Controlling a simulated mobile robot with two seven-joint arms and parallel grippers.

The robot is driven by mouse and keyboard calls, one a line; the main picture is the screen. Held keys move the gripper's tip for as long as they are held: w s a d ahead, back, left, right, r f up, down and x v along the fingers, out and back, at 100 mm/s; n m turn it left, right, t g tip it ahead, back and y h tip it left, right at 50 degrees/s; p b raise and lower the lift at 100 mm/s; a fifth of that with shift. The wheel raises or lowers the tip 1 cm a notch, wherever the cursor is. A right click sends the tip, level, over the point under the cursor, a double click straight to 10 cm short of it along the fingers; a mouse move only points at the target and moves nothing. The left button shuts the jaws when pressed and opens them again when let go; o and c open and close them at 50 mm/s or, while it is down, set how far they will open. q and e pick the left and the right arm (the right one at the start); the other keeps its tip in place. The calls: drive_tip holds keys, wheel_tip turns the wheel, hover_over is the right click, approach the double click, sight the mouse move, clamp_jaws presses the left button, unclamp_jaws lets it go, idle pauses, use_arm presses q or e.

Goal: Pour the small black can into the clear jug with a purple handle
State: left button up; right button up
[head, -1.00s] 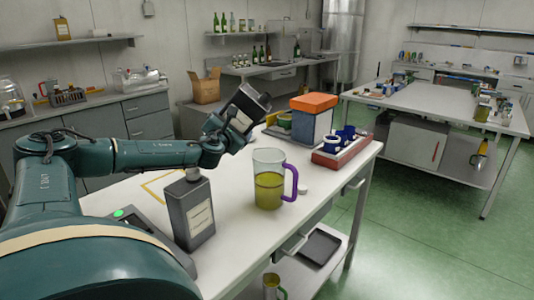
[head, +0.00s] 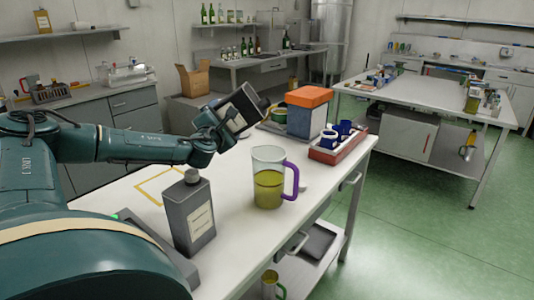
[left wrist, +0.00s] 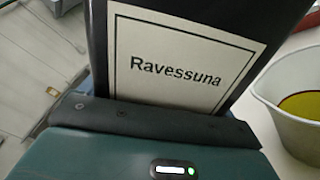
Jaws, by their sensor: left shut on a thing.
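A small black can (head: 244,99) with a pale label is held tilted in my left gripper (head: 228,124), which is shut on it, above the table and up-left of the jug in the head view. The left wrist view shows the can's label close up (left wrist: 178,60), reading "Ravessuna". The clear jug with a purple handle (head: 268,160) stands upright on the table, partly filled with yellow-green liquid. A pale rim with yellowish liquid, seemingly the jug (left wrist: 288,112), shows at the wrist view's right edge. The can's mouth is not clearly visible, nor is any stream. My right gripper is out of view.
A larger dark grey can (head: 193,218) stands upright in front of the jug, to its left. A box with an orange lid (head: 308,112) and a red tray of blue cups (head: 336,150) stand behind it. A yellow outline (head: 160,184) marks the tabletop.

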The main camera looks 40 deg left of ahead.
use_arm(q)
drive_tip(key=shift+d+r, duration=0.3)
drive_tip(key=shift+r, duration=0.05)
drive_tip(key=shift+a+f, duration=0.1)
drive_tip(key=shift+a, duration=0.2)
drive_tip(key=shift+d+m, duration=0.2)
drive_tip(key=shift+m, duration=0.1)
drive_tip(key=shift+a, duration=0.2)
drive_tip(key=shift+d, duration=0.15)
drive_tip(key=shift+r+m, duration=0.2)
drive_tip(key=shift+m, duration=0.1)
drive_tip(key=shift+a, duration=0.2)
